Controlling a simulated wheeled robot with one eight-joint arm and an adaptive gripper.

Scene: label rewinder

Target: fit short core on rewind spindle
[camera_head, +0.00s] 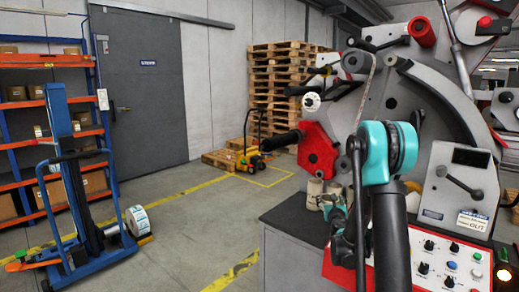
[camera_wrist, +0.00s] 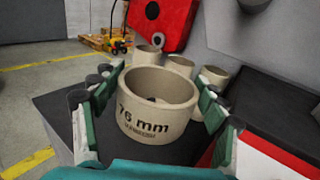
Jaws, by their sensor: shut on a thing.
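A beige cardboard core (camera_wrist: 155,112) marked "76 mm" is between the green-padded fingers of my gripper (camera_wrist: 158,105) in the wrist view, its open end facing up. My gripper is shut on it, upright, over the dark table top; I cannot tell if it touches the table. In the head view my gripper (camera_head: 335,207) is low by the table, partly hidden by my arm, and the held core is not clear there. A black shaft (camera_head: 281,142) juts left from the machine's red plate (camera_head: 318,150); I cannot tell if it is the rewind spindle.
Several other beige cores (camera_wrist: 180,66) stand just behind the held one, also in the head view (camera_head: 314,192). The dark table top (camera_head: 290,216) is bare at its left. A control panel (camera_head: 450,265) lies right. Pallets (camera_head: 280,85) and a blue lifter (camera_head: 65,190) are farther off.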

